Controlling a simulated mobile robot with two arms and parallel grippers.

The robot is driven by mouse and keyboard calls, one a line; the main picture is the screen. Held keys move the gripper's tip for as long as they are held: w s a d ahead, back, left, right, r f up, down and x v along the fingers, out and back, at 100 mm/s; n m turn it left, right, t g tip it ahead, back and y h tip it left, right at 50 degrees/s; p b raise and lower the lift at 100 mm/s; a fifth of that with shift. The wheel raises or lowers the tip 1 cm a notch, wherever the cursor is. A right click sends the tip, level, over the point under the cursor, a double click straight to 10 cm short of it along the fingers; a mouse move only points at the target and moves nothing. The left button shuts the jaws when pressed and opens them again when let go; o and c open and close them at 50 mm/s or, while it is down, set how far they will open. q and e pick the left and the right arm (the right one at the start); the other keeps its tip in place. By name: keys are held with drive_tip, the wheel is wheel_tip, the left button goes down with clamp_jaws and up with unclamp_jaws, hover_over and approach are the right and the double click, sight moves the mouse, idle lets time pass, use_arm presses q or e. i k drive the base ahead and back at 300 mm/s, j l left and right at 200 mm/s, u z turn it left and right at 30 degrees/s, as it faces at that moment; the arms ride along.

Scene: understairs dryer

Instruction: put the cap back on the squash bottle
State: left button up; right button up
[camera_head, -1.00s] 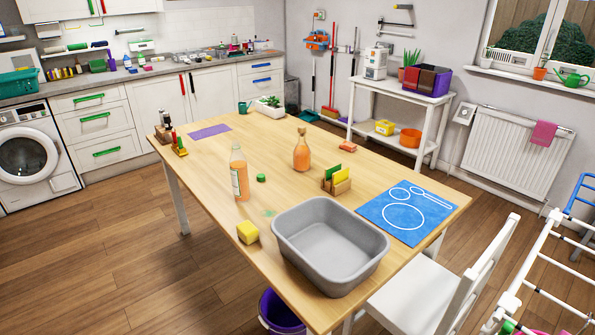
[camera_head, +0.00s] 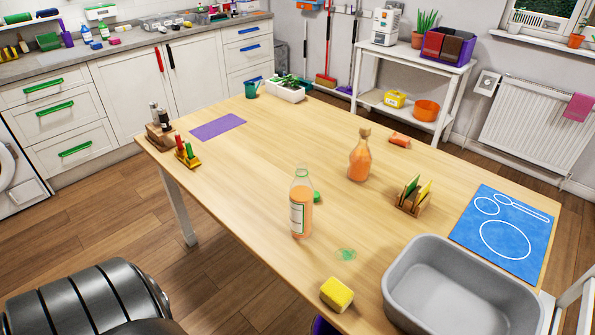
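The squash bottle (camera_head: 300,208) stands upright on the wooden table. It is clear, holds orange liquid, has a white label, and its mouth is open with no cap on it. A small green cap (camera_head: 317,197) lies on the table just behind and to the right of the bottle, partly hidden by it. A second orange bottle (camera_head: 359,160) with a stopper-like top stands farther back. One dark, ribbed part of my arm shows at the lower left, short of the table. Neither of my grippers is in view.
A grey basin (camera_head: 440,245), yellow sponge (camera_head: 337,294) and faint green mark (camera_head: 346,254) are near the table's front. A card holder (camera_head: 413,197) and blue mat (camera_head: 503,232) lie right; a purple mat (camera_head: 218,127) lies far left. The table's left-middle is clear.

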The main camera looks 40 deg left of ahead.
sight(301, 191)
drive_tip(key=j, duration=1.95)
drive_tip(key=i, duration=0.05)
